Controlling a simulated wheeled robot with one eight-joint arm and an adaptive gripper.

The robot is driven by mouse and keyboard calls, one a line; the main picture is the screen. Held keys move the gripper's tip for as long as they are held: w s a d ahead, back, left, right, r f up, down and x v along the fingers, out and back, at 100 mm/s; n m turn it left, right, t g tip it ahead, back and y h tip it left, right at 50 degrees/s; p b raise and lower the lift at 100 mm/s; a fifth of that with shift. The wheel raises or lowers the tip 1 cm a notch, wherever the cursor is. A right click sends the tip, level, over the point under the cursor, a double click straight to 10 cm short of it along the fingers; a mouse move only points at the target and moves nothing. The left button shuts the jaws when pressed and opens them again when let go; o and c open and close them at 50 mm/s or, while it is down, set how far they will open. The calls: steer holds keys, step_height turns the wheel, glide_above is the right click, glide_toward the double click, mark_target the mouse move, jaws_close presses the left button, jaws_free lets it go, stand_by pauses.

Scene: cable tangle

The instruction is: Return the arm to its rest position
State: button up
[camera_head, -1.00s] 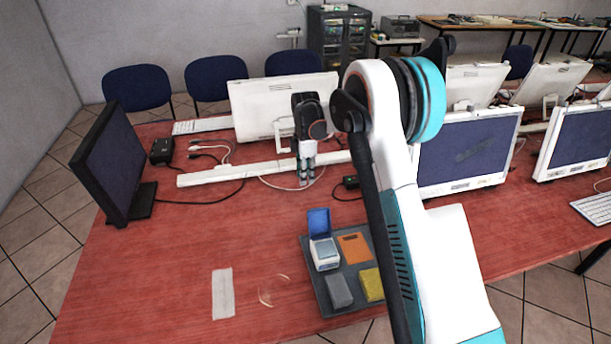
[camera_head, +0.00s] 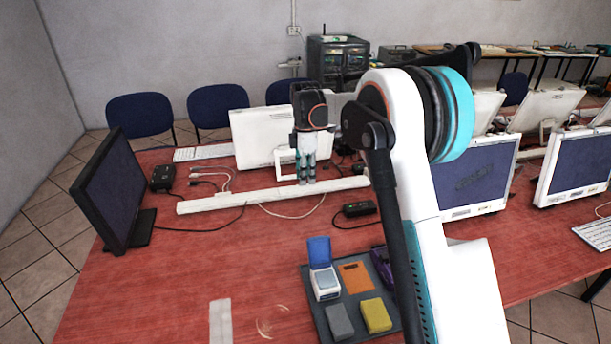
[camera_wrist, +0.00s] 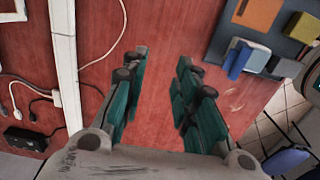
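My gripper (camera_head: 306,174) hangs down from my arm over the far part of the red table, close to the long white cable channel (camera_head: 240,198). In the wrist view the two teal-padded fingers of my gripper (camera_wrist: 160,95) stand apart. Nothing is between them except the view of the bare red tabletop. My white arm covers much of the right middle of the head view.
A grey tray (camera_head: 342,326) with several small items stands at the front. Monitors (camera_head: 112,190) stand to the left and right. Cables and a black power strip (camera_wrist: 24,140) lie by the channel. A black adapter (camera_head: 360,208) lies near my arm.

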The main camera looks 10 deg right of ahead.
steer(key=s+r+m+t, duration=0.2)
steer(key=s+r+m, duration=0.4)
steer(key=s, duration=0.4)
steer(key=s+r+m+t, duration=0.2)
steer(key=s+r+m, duration=0.1)
steer(key=s+r, duration=0.65)
steer(key=s+f+m+t, duration=0.1)
steer(key=s+f+m, duration=0.2)
steer(key=s, duration=0.8)
steer(key=s+f+m+t, duration=0.2)
steer(key=s+f+m, duration=0.2)
steer(key=s, duration=0.7)
steer(key=shift+s+m, duration=0.15)
steer(key=shift+m, duration=0.85)
